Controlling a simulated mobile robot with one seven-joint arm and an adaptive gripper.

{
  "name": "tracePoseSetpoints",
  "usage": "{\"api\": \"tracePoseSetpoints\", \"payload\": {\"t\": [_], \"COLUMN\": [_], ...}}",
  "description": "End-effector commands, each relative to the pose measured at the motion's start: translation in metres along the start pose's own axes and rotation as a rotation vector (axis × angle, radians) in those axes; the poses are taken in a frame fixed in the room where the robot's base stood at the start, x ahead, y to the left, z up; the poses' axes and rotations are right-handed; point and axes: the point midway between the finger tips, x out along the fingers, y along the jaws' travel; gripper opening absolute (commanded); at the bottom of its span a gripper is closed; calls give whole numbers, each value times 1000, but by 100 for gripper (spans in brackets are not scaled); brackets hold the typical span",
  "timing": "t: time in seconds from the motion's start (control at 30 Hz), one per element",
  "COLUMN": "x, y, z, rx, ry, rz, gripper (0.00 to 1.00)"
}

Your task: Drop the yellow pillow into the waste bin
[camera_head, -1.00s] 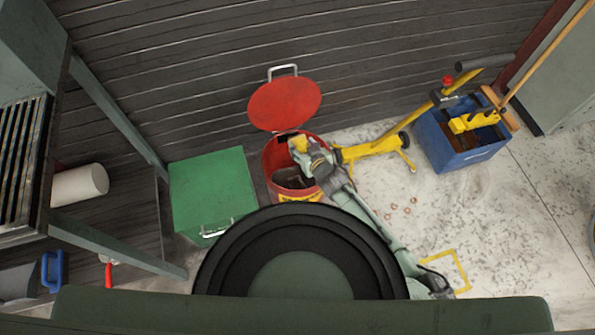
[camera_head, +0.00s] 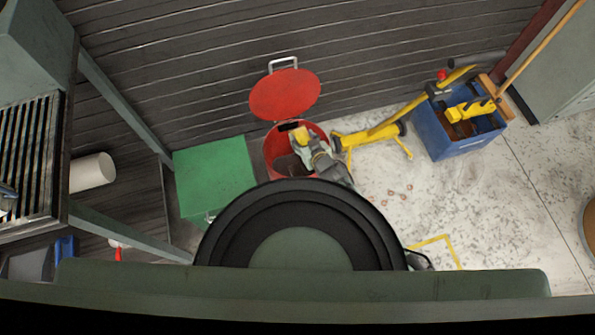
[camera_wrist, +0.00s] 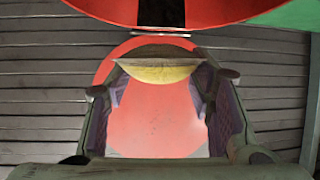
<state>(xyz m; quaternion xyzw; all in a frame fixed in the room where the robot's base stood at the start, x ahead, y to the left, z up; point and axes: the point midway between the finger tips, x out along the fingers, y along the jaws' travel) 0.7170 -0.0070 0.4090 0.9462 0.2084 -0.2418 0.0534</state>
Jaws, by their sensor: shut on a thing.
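The yellow pillow (camera_head: 300,134) is held in my gripper (camera_head: 303,140) over the open top of the red waste bin (camera_head: 275,149). In the wrist view the pillow (camera_wrist: 158,72) spans between my two fingertips (camera_wrist: 158,76), and both fingers close on its ends. The bin's round red lid (camera_head: 285,94) stands open against the wall. It also shows behind the pillow in the wrist view (camera_wrist: 155,120). My gripper and wrist hide part of the bin's opening. The pillow's exact height above the rim cannot be told.
A green box (camera_head: 213,172) stands close to the bin's left. A yellow wheeled tool (camera_head: 375,135) stands just right of it, and a blue crate (camera_head: 455,148) is farther right. Small rings (camera_head: 392,193) lie on the floor. The plank wall (camera_head: 190,60) is behind.

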Motion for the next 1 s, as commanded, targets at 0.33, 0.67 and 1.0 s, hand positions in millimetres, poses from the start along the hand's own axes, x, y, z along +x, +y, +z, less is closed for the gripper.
{"api": "tracePoseSetpoints", "payload": {"t": [0.33, 0.67, 1.0], "x": [6, 6, 6], "y": [0, 0, 0], "z": [10, 10, 11], "rx": [0, 0, 0], "ry": [1, 1, 1], "rz": [0, 0, 0], "gripper": [22, 66, 72]}}
